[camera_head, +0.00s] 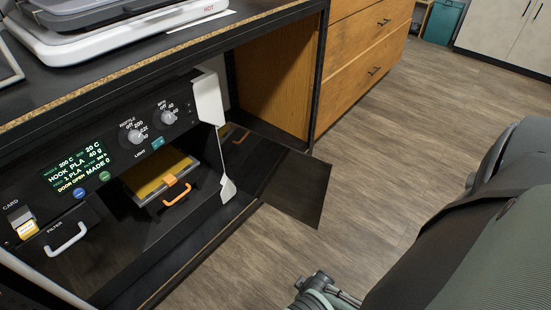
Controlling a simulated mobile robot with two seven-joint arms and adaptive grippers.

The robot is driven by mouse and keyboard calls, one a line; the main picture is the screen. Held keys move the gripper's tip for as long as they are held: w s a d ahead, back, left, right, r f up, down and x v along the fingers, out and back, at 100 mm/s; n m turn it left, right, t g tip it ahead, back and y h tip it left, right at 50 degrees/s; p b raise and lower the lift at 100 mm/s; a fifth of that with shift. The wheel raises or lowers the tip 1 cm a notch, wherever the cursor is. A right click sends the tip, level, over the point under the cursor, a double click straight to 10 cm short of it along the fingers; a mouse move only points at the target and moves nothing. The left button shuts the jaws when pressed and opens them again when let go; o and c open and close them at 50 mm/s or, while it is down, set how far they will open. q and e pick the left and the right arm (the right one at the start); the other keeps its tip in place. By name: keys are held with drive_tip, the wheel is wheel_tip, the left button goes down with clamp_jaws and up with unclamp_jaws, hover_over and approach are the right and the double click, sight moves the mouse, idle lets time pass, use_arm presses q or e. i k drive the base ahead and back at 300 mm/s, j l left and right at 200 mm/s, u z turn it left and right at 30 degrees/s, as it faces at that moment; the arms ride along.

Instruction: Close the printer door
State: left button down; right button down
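The printer (105,170) stands in the bay under the worktop. Its display (78,165) shows "DOOR OPEN". A dark, glassy panel (298,190), which looks like the printer door, stands swung out to the right of the opening, over the floor. A white corner piece (208,100) and a lower white piece (228,188) show at the printer's right edge. Inside is a yellow plate (163,175) with an orange handle (175,192). My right gripper (322,292) is at the bottom edge, apart from the panel; its fingertips are not clearly visible. My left gripper is out of view.
The worktop (150,60) overhangs the printer and holds a white-edged device (130,25). Wooden drawers (355,50) stand right of the bay. The wood floor (395,150) between the panel and my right arm is clear. A teal bin (443,20) stands far back.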

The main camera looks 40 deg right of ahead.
sight(294, 183)
drive_tip(key=l+u, duration=0.2)
drive_tip(key=l, duration=0.35)
drive_tip(key=l+u, duration=0.15)
drive_tip(key=l, duration=0.4)
drive_tip(key=k+l+u, duration=0.2)
drive_tip(key=l, duration=0.35)
drive_tip(key=l+u, duration=0.15)
drive_tip(key=l, duration=0.4)
drive_tip(key=l+u, duration=0.2)
drive_tip(key=l, duration=0.35)
drive_tip(key=k+l+u, duration=0.2)
drive_tip(key=l, duration=0.35)
